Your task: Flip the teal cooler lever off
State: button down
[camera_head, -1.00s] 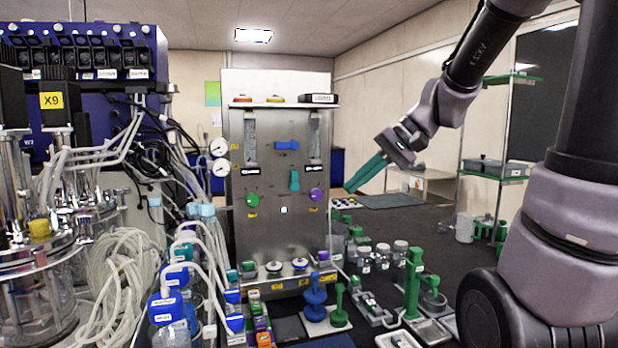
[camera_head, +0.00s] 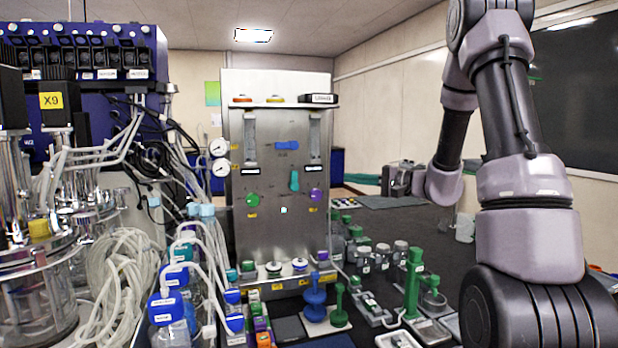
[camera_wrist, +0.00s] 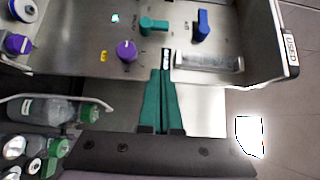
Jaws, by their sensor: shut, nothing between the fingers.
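The teal lever (camera_head: 294,180) is on the upright metal panel (camera_head: 270,225) and points up and down in the head view. It also shows near the top of the wrist view (camera_wrist: 153,26). My gripper (camera_head: 346,178) has long teal fingers and is to the right of the panel, pointing left, apart from the lever. In the wrist view my gripper (camera_wrist: 165,72) is shut and empty, with its tips below the teal lever in the picture.
A blue lever (camera_head: 286,145) lies sideways above the teal one. A purple knob (camera_head: 316,194) and a green knob (camera_head: 253,200) sit lower on the panel. A clear tube column (camera_head: 314,135) is at upper right. Bottles and stands crowd the bench below.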

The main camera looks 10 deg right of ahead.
aim_at(293, 180)
dwell(0.3)
jog(key=x, duration=0.9)
jog(key=shift+w+a, duration=0.15)
jog(key=shift+a, duration=0.05)
jog(key=a, duration=0.4)
jog(key=shift+s+a, duration=0.15)
jog(key=shift+s, duration=0.1)
